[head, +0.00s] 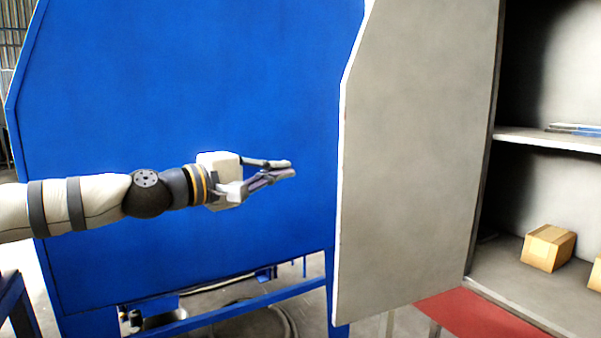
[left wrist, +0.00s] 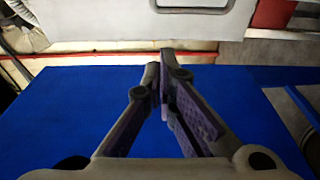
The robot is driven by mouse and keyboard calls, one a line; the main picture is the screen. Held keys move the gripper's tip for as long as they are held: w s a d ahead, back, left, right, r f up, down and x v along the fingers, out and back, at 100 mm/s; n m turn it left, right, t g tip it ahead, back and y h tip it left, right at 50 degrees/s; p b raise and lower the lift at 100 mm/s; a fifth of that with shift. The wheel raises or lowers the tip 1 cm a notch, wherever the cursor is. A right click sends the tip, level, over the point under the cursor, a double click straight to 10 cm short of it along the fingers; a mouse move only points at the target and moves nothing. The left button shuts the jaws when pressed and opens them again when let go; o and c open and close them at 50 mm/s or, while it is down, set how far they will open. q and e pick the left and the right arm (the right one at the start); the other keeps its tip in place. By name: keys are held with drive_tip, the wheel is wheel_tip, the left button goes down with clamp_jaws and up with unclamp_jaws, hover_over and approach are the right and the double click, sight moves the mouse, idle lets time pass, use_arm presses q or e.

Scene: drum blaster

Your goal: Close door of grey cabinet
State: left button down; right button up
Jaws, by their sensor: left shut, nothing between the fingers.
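The grey cabinet (head: 520,285) is at the right of the head view, with its inside and shelves in sight. Its grey door (head: 415,150) stands open, swung out toward the left. My left gripper (head: 292,170) is shut and empty, to the left of the door's free edge and apart from it, in front of a blue panel. In the left wrist view the fingers of my left gripper (left wrist: 166,70) meet at their tips with nothing between them. My right gripper is in neither view.
A large blue machine (head: 190,80) stands behind my left arm, left of the door. A cardboard box (head: 548,248) sits inside the cabinet on the lower shelf, with part of another at the right edge. A flat blue item (head: 575,129) lies on the upper shelf (head: 545,138).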

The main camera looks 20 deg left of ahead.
use_arm(q)
drive_tip(key=w+d, duration=0.5)
drive_tip(key=d, duration=0.2)
drive_tip(key=shift+d+f+p, duration=0.15)
drive_tip(key=shift+p, duration=0.3)
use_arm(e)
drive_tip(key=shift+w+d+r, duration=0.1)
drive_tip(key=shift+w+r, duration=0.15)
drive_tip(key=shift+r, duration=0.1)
